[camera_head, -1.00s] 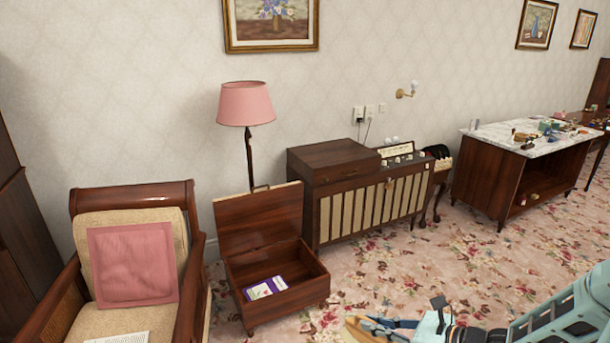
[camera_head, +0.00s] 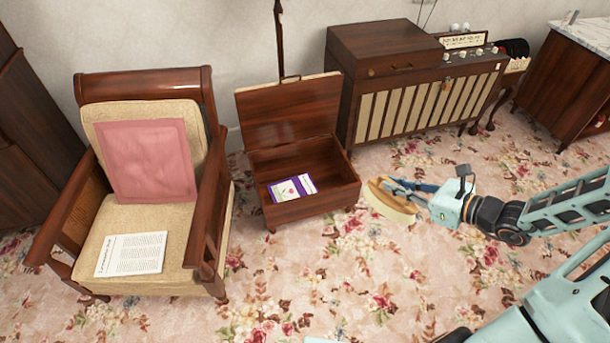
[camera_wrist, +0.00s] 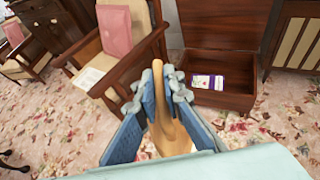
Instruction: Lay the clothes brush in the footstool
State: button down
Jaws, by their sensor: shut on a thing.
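The clothes brush (camera_head: 390,203) has a tan wooden body and a paler underside. My gripper (camera_head: 392,186) is shut on it and holds it above the carpet, to the right of the footstool. The footstool (camera_head: 310,215) is a dark wooden box with its lid raised at the back. A purple and white booklet (camera_head: 292,188) lies inside, with bare floor around it. In the wrist view the brush (camera_wrist: 160,110) stands between my fingers (camera_wrist: 166,90), and the open footstool (camera_wrist: 225,101) is beyond it to the right.
An armchair (camera_head: 150,200) with a pink cushion (camera_head: 147,160) and a printed paper (camera_head: 132,254) stands left of the footstool. A wooden radiogram cabinet (camera_head: 425,95) stands behind and to the right. Flowered carpet (camera_head: 300,290) is clear in front.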

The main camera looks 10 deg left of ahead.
aim_at(332, 184)
jog(key=i+u, duration=0.2)
jog(key=i, duration=0.25)
jog(key=i+l+u, duration=0.2)
jog(key=i, duration=0.25)
jog(key=i+u, duration=0.4)
jog(key=i+l+u, duration=0.15)
jog(key=u, duration=0.25)
jog(key=i+l+u, duration=0.65)
jog(key=k, duration=0.05)
